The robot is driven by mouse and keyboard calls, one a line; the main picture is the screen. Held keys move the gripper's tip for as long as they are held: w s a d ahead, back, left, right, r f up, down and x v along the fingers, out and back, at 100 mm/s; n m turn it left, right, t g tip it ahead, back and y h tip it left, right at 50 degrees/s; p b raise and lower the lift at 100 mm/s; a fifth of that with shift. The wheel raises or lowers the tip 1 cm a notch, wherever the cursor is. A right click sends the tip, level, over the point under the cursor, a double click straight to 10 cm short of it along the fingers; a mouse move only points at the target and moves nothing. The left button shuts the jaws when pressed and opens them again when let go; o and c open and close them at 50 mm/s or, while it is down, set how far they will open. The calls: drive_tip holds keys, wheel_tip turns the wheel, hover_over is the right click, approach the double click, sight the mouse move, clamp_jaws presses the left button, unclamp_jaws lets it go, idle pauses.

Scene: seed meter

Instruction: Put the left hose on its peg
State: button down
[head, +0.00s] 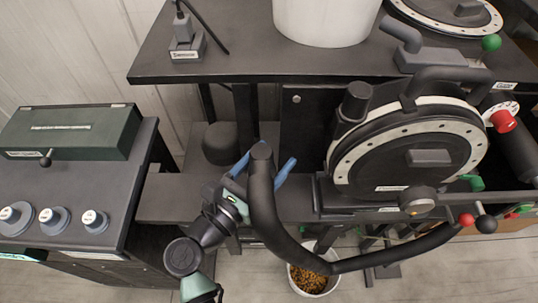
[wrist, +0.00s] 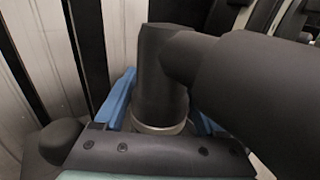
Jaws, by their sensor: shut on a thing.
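The black hose (head: 264,200) has its free end up between the blue fingers of my gripper (head: 264,167), left of the seed meter (head: 408,150). From there it sags down and runs right to the meter's lower right side. In the wrist view the hose (wrist: 240,85) bends at a dark upright end piece (wrist: 157,75) with a pale ring at its base. The blue fingers of my gripper (wrist: 160,110) stand on both sides of this end piece, shut on it. I cannot pick out the peg for certain; a dark stub (head: 355,102) rises from the meter's upper left.
A white bucket (head: 331,282) holding brown grains stands on the floor under the hose's sag. A green box (head: 72,130) and several round weights (head: 53,220) sit on the left bench. A dark cylinder (head: 220,143) stands behind my gripper. A white container (head: 325,22) is on the back table.

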drive_tip(key=shift+f+b, duration=3.75)
drive_tip(key=shift+f, duration=0.6)
drive_tip(key=shift+f+b, duration=0.55)
drive_tip(key=shift+b, duration=0.05)
unclamp_jaws()
drive_tip(key=b+v, duration=0.1)
drive_tip(key=v, duration=1.2)
